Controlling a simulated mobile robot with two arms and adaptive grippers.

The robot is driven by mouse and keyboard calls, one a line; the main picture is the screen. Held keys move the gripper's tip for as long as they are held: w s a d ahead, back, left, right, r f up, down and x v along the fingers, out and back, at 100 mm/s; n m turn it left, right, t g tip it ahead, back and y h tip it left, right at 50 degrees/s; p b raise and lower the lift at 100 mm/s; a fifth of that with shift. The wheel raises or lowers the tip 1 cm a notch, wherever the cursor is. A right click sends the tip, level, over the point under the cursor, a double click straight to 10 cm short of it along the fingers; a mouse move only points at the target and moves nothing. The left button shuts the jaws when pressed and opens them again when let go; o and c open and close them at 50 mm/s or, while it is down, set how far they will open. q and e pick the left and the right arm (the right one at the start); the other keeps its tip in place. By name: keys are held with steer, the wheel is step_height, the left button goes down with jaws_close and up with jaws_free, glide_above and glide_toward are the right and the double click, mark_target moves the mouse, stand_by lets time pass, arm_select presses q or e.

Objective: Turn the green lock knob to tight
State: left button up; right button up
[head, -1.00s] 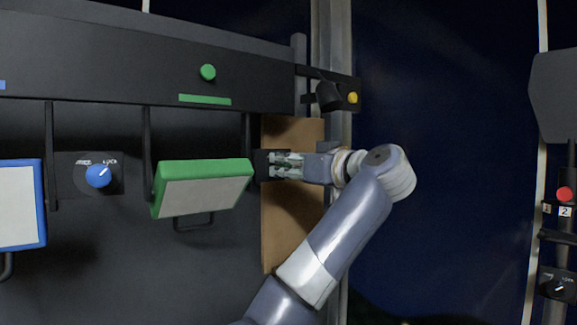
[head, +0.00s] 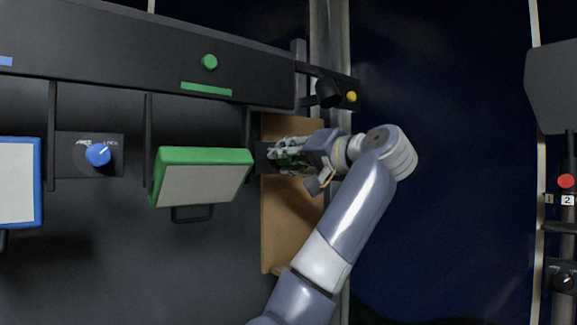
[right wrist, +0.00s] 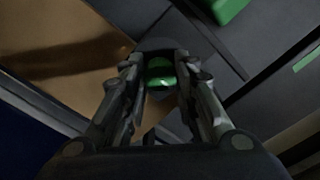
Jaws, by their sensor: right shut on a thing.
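The green lock knob (right wrist: 160,75) shows between the two fingers of my right gripper (right wrist: 160,88) in the right wrist view. The gripper is shut on it. In the head view my right gripper (head: 284,154) is at the knob's small dark plate, just right of the green-framed panel (head: 203,183), with a bit of green between the fingers. The fingers hide most of the knob and any markings around it, so its setting cannot be read. My left gripper is not in view.
A blue knob (head: 98,154) on a marked plate is at the left, beside a blue-framed panel (head: 17,185). A brown board (head: 285,235) lies behind my right gripper. A dark rail with a green button (head: 209,62) runs above. A yellow button (head: 351,97) is upper right.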

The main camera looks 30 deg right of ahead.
steer(key=m+b, duration=0.1)
steer(key=m, duration=0.3)
steer(key=shift+m+b, duration=0.3)
steer(key=shift+d+f+m+b, duration=0.1)
steer(key=shift+m+b, duration=0.4)
steer(key=shift+m, duration=1.7)
steer(key=o, duration=1.1)
steer(key=shift+s, duration=0.1)
steer(key=s, duration=0.7)
steer(key=shift+s+d, duration=0.15)
steer(key=shift+d, duration=0.2)
